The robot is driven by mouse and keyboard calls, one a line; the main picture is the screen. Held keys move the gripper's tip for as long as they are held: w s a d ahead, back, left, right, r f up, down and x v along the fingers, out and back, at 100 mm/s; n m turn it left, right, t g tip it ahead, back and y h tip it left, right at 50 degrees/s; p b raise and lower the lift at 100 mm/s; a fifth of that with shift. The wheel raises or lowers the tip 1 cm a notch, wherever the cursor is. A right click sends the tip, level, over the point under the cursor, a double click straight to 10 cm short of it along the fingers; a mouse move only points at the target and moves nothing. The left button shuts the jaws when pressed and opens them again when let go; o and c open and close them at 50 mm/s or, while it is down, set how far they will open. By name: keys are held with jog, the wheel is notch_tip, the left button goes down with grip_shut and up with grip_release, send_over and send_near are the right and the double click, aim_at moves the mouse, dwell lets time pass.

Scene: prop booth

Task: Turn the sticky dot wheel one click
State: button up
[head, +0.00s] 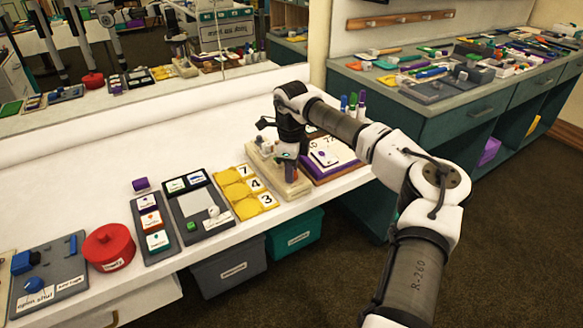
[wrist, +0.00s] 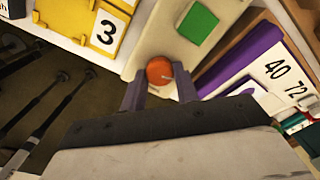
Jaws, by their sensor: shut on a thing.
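The sticky dot wheel appears to be the round orange knob (wrist: 160,70) in the wrist view, with a light mark on its face. It sits near the end of a beige board (wrist: 163,32), beside a green square (wrist: 198,22). The board also shows in the head view (head: 296,188), near the table's front edge. My gripper (wrist: 160,87) has one finger on each side of the knob and is shut on it. In the head view my gripper (head: 289,172) points down over the board and hides the knob.
A yellow board (head: 247,192) with numbers lies left of the beige board. A purple-edged panel (head: 338,170) lies close on the right, with markers (head: 352,104) behind. A red pot (head: 109,247) stands farther left. The white table behind is clear.

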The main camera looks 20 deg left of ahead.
jog(key=n+p, duration=0.1)
jog(key=n, duration=1.3)
jog(key=shift+p, duration=0.4)
jog(key=o, duration=1)
jog(key=shift+c, duration=0.2)
jog(key=shift+r, duration=0.1)
notch_tip(320, 180, up, 14)
jog(key=b, duration=0.1)
jog(key=shift+d+b, duration=0.15)
jog(key=shift+b, duration=0.2)
jog(key=shift+f, duration=0.2)
